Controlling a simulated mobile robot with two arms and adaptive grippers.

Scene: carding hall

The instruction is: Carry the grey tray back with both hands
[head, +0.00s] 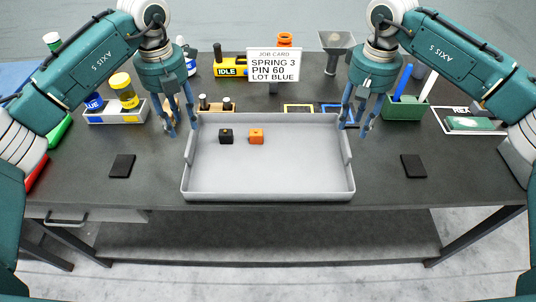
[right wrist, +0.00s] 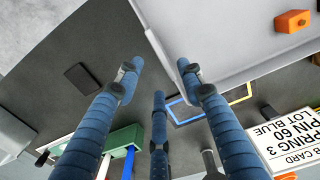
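The grey tray (head: 270,183) lies flat on the dark bench, with raised tabs on its left and right walls. A black block (head: 226,136) and an orange block (head: 256,136) sit inside it; an orange block also shows in the right wrist view (right wrist: 292,22). My left gripper (head: 181,130) is open, fingers apart, by the tray's far left corner. My right gripper (head: 354,124) is open by the far right corner. In the right wrist view the tray's wall (right wrist: 163,52) appears between its spread fingers (right wrist: 160,68). I cannot tell whether they touch it.
Dark pads lie left (head: 122,166) and right (head: 413,166) of the tray. Behind are a job card sign (head: 274,63), a bottle rack (head: 104,115), a wooden peg holder (head: 215,105), yellow and blue frames (head: 299,107) and a green pen holder (head: 404,108). The bench's front strip is clear.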

